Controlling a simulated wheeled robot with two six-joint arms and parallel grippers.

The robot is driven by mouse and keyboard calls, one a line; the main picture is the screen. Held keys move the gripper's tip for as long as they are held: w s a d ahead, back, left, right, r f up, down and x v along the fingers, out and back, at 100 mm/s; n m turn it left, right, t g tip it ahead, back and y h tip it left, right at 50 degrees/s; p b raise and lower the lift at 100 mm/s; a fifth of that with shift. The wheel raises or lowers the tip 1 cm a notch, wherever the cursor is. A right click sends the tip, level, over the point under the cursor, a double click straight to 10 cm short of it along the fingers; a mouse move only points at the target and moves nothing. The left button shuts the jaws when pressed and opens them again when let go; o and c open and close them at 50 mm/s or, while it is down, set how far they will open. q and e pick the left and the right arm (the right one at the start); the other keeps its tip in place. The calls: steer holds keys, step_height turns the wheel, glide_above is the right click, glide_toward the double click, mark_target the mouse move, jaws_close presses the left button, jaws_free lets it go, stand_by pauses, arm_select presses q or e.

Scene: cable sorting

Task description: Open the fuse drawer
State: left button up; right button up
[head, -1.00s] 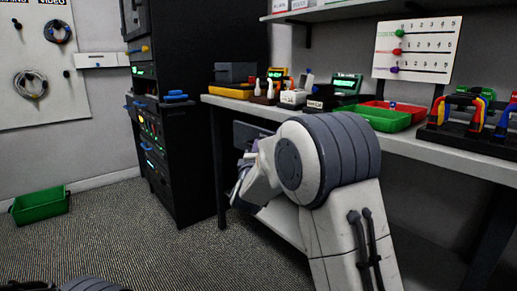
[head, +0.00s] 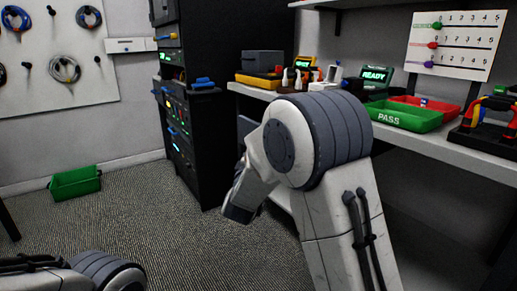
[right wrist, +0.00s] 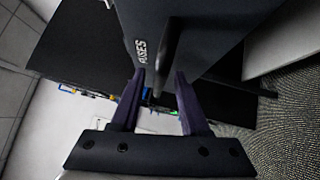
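The fuse drawer (right wrist: 190,25) shows in the right wrist view as a dark box front with the word FUSES on it. Its dark bar handle (right wrist: 166,60) stands out from the face. My right gripper (right wrist: 160,74) is open, with its two purple fingers apart. The handle appears between the fingertips; I cannot tell whether either finger touches it. In the head view, a small part of the drawer's dark front (head: 246,127) shows under the bench, mostly hidden by my right arm. The right fingertips cannot be made out there. My left arm shows at the lower left, its gripper out of view.
The bench (head: 450,157) carries a green PASS tray (head: 403,117), a red tray (head: 428,102) and small devices. A black rack (head: 190,140) stands left of the bench. A green bin (head: 75,183) sits on the floor at left. The carpet between is clear.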

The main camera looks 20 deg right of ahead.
steer(key=shift+s, duration=0.1)
steer(key=p+v, duration=0.3)
steer(key=v, duration=0.7)
steer(key=shift+s+a+f, duration=0.1)
